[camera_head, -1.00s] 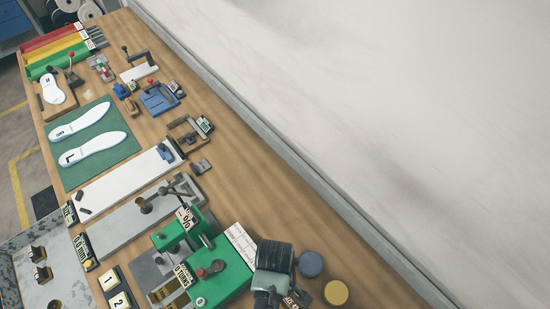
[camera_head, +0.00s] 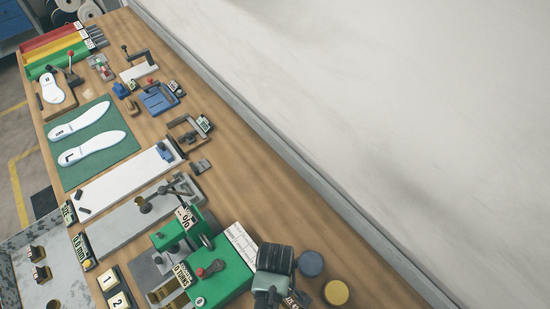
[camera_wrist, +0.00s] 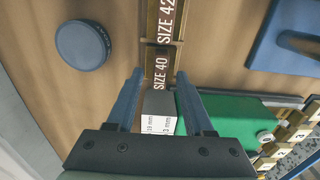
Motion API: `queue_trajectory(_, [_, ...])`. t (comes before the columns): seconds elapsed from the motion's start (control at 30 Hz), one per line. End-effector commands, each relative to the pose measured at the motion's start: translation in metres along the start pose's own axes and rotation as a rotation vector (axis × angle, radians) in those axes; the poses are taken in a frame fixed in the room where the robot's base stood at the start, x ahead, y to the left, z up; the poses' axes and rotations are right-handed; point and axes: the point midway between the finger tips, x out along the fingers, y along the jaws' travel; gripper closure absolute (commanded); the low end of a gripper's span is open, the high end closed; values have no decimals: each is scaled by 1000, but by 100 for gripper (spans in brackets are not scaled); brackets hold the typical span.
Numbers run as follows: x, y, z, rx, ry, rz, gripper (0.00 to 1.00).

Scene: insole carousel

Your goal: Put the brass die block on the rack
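My gripper (camera_wrist: 160,74) is open, its two blue fingers apart above the table. Just past its fingertips in the wrist view lies a brass-edged piece with a dark SIZE 40 label (camera_wrist: 161,66), end to end with another labelled SIZE 42 (camera_wrist: 166,20). I take these for brass die blocks, but cannot tell which one the task means. In the head view my wrist (camera_head: 274,258) hides most of this spot. No part is clearly recognisable as the rack.
A green press (camera_head: 222,278) stands beside my wrist; its green body (camera_wrist: 235,118) also shows in the wrist view. A blue disc (camera_head: 311,264) and a yellow disc (camera_head: 336,292) lie to the right. A speckled tray (camera_head: 18,270) holds brass pieces. Bare wood runs along the wall.

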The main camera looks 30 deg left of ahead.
Motion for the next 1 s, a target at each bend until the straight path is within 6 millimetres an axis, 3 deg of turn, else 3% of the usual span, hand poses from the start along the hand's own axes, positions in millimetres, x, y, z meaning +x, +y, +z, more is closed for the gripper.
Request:
queue_trajectory(0.27, [-2,0,0,0,0,0,48])
queue_trajectory(0.47, [-22,1,0,0,2,2,48])
queue_trajectory(0.8, [-91,1,-1,1,4,4,48])
queue_trajectory(1.0, [-121,1,-1,0,3,2,48])
